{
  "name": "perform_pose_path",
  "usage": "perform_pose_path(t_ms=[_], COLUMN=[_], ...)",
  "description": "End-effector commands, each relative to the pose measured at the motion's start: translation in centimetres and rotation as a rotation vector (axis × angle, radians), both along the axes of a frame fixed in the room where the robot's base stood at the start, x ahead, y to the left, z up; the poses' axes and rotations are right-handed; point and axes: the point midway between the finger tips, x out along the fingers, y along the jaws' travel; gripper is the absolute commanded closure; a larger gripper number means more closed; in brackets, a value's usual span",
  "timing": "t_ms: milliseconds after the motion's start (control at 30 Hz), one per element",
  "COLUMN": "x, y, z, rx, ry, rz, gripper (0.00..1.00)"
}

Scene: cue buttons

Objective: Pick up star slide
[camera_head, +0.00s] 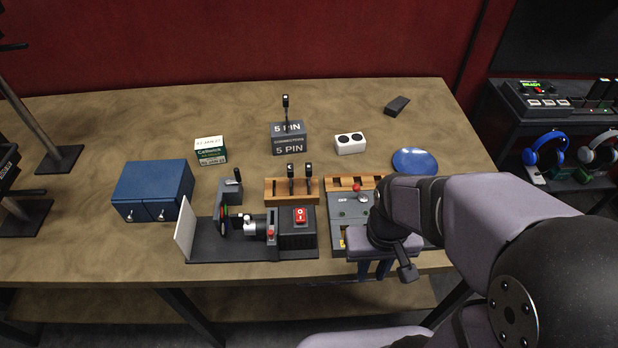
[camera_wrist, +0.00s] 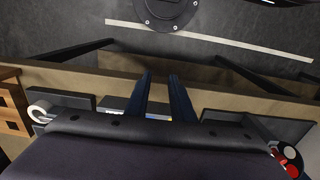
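I cannot make out any piece marked with a star in either view. My gripper (camera_head: 374,269) is at the table's front edge, over the near side of a grey panel (camera_head: 349,206) with a red-knobbed lever. Its two blue fingers stand apart in the wrist view (camera_wrist: 159,78), with nothing seen between the tips, so it is open. My wrist and arm hide the right part of the panel. A small yellow and white patch (camera_wrist: 152,117) shows between the finger bases; I cannot tell what it is.
A black machine with a red switch (camera_head: 300,215) stands left of the panel. Behind it is a wooden holder (camera_head: 280,197) with upright levers. A blue cabinet (camera_head: 152,186), a Celiwick box (camera_head: 210,150), a 5 PIN box (camera_head: 288,142) and a blue disc (camera_head: 415,161) stand around.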

Motion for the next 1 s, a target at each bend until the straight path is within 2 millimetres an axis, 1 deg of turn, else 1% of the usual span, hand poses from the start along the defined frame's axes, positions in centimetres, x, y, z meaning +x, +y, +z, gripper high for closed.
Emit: perform_pose_path(t_ms=[133,233,300,333,367,467,500,567,600,633,667,700,800,900,1000], x=[0.3,1.6,3.3,4.0,5.0,8.4,9.9,12.2,13.7,14.4,15.1,16.1,18.2,19.5,20.2], y=[0.1,0.4,1.0,1.6,2.2,4.6,5.8,7.5,8.6,9.4,10.2,11.2,12.9,13.6,13.6], z=[0.3,1.6,2.7,2.4,2.5,3.6,4.3,5.7,6.9,6.1,5.9,6.1,6.9,7.6,7.7], rx=[0.001,0.004,0.011,0.023,0.034,0.074,0.091,0.114,0.128,0.141,0.153,0.166,0.181,0.171,0.142], ry=[-0.009,-0.055,-0.116,-0.146,-0.184,-0.331,-0.397,-0.508,-0.586,-0.628,-0.676,-0.742,-0.904,-1.039,-1.142], rz=[0.005,0.029,0.061,0.071,0.085,0.130,0.150,0.178,0.195,0.196,0.196,0.193,0.172,0.135,0.092], gripper=[0.78,0.78,0.78,0.78,0.78,0.78,0.78,0.78,0.78,0.78,0.78,0.78,0.78,0.78,0.78])
